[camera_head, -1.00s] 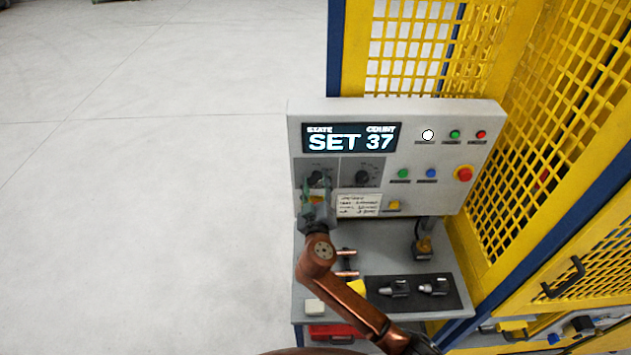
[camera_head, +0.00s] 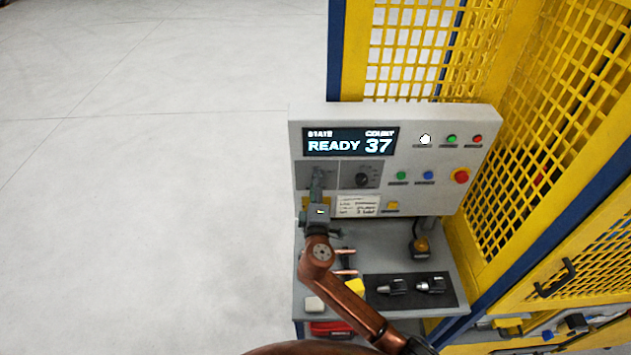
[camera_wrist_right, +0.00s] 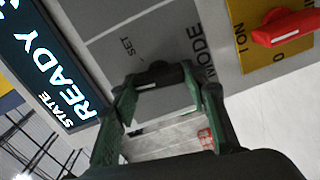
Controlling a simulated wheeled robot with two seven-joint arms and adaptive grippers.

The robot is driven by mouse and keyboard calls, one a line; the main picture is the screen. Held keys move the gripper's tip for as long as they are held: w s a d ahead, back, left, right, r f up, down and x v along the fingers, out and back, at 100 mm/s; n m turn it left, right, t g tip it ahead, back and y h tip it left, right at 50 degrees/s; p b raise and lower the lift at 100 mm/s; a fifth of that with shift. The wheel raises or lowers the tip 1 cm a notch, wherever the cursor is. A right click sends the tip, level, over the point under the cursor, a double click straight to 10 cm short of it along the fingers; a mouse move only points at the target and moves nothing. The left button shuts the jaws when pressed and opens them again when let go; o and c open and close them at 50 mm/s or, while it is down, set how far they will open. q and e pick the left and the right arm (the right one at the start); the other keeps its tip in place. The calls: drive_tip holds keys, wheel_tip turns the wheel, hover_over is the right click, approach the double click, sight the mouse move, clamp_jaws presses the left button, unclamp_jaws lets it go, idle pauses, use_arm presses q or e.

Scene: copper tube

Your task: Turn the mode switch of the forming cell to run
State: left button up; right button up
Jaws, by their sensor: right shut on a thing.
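The mode switch is a black knob (camera_wrist_right: 158,76) on a grey plate printed "MODE" and "SET" in the right wrist view. My right gripper (camera_wrist_right: 165,108) has its two green-edged fingers on either side of the knob and is shut on it. In the head view the right gripper (camera_head: 317,182) reaches the left part of the control panel (camera_head: 440,190) from below and mostly hides the knob. The display (camera_head: 349,142) reads "READY" and "37". The knob's exact pointing is hard to tell. My left gripper is not in view.
A second black knob (camera_head: 362,178) sits just right on the panel. A red handle on a yellow plate (camera_wrist_right: 285,28) is close to the gripper. Green, blue and red buttons are farther right. Below are copper tubes (camera_head: 345,272) and a black tool mat (camera_head: 408,305). Yellow mesh fencing (camera_head: 560,120) stands right.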

drive_tip(key=shift+n+p, duration=0.35)
drive_tip(key=shift+n, duration=0.55)
drive_tip(key=shift+f, duration=0.15)
drive_tip(key=o, duration=1.2)
drive_tip(key=shift+c, duration=0.2)
drive_tip(key=s, duration=1.2)
drive_tip(key=shift+d, duration=0.45)
